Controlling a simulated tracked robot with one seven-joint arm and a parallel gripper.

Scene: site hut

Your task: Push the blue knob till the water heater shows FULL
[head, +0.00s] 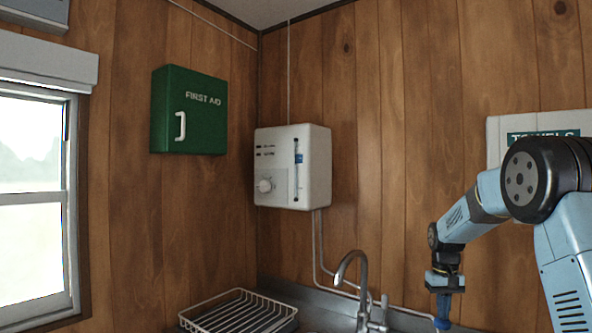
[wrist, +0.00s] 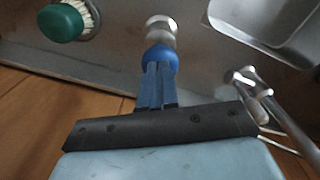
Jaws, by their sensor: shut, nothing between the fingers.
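The white water heater (head: 318,165) hangs on the wood wall near the corner. My gripper (head: 443,312) is low at the right in the head view, pointing down at the counter. In the wrist view my gripper (wrist: 158,69) is shut and empty, its fingertips at the blue knob (wrist: 160,56). The fingers overlap the knob's near side; I cannot tell whether they touch it. A pale round part shows just beyond the knob.
A tap (head: 350,262) stands left of my gripper, and also shows in the wrist view (wrist: 247,85) beside a sink basin (wrist: 270,25). A green brush (wrist: 62,22) lies left of the knob. A wire rack (head: 240,311) is farther left. A first aid box (head: 188,110) hangs on the wall.

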